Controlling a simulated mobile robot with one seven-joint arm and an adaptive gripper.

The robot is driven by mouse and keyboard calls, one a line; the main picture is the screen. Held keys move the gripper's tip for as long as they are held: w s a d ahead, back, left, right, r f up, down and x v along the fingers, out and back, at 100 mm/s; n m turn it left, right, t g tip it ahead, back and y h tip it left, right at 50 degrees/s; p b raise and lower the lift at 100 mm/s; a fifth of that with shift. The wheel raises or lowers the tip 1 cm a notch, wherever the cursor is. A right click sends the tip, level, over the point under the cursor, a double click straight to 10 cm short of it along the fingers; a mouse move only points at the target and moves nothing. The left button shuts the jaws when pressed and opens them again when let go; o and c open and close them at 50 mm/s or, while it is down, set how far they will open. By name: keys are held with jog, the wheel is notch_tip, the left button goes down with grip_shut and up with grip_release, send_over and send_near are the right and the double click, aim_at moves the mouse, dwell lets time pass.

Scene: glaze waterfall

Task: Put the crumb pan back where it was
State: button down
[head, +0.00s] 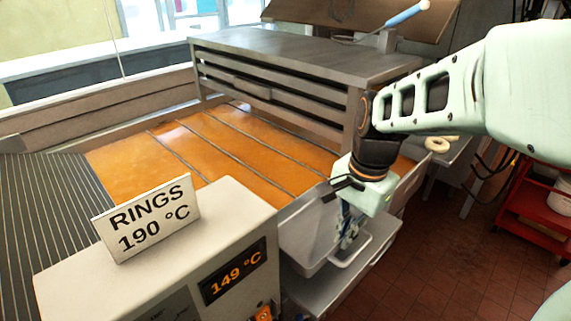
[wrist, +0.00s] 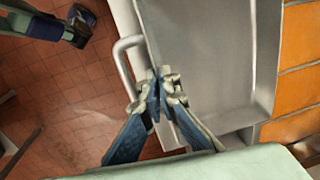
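The crumb pan (head: 303,240) is a shallow grey metal tray beside the orange glaze bed, above a grey ledge. In the wrist view the pan (wrist: 208,55) fills the upper middle, with a looped handle (wrist: 126,62) on its left side. My gripper (head: 347,222) reaches down to the pan's handle side. In the wrist view my gripper's (wrist: 160,82) blue fingers converge at the tips on the pan's rim beside the handle. The contact itself is partly hidden by the fingertips.
The orange glaze bed (head: 215,150) lies left of the pan, with a slatted grey rack (head: 290,65) behind it. A control box (head: 165,260) with a RINGS 190 °C sign (head: 147,217) stands in front. A grey ledge (head: 335,285) lies below the pan. Tiled floor and a red cart (head: 535,215) are at right.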

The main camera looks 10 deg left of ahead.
jog(key=shift+f+b, duration=1.85)
jog(key=shift+f, duration=1)
jog(key=shift+f, duration=0.1)
jog(key=shift+f, duration=0.15)
jog(key=c, duration=2.2)
grip_release()
jog(key=shift+o, duration=0.2)
notch_tip(320, 180, up, 12)
jog(key=d+p, duration=0.1)
jog(key=p, duration=0.8)
jog(key=shift+s+r+p, duration=0.2)
jog(key=shift+s+p, duration=0.15)
jog(key=shift+s, duration=0.05)
